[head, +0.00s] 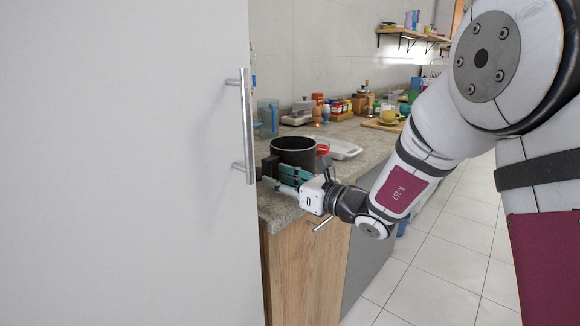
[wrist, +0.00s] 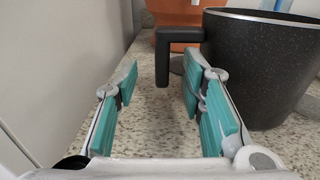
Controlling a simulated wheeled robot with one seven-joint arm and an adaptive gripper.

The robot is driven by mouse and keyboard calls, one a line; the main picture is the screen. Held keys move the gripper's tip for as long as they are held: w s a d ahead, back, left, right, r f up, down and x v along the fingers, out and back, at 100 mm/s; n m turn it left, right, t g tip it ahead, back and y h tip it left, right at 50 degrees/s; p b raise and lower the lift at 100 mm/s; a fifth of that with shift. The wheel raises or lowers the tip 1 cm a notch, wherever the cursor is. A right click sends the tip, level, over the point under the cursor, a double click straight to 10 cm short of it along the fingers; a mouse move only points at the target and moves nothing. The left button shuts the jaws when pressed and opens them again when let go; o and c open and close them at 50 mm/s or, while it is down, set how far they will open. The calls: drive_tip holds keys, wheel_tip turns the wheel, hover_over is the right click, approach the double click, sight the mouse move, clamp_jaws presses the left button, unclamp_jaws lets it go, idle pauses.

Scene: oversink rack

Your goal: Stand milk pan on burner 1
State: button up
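The dark pan (head: 294,143) stands upright on the granite counter, behind my gripper (head: 280,174) in the head view. In the wrist view the speckled black pan (wrist: 262,65) is at the right, and its black handle (wrist: 178,35) sticks out to the left with a bent-down end. My gripper (wrist: 162,78) is open, its teal-padded fingers apart. The handle's end appears between the fingertips in the picture, a little beyond them; I see no contact. No burner or stove can be made out in either view.
A tall pale door (head: 130,160) with a metal bar handle (head: 247,125) fills the left. An orange pot (wrist: 178,15) stands behind the handle. A white tray (head: 338,148), a blue pitcher (head: 268,117) and a cutting board (head: 383,125) occupy the counter. The tiled floor (head: 450,240) at right is clear.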

sight(270, 175)
drive_tip(key=shift+b+x, duration=0.35)
drive_tip(key=shift+x, duration=1.65)
drive_tip(key=shift+w+d+f, duration=0.1)
drive_tip(key=shift+f, duration=0.05)
clamp_jaws()
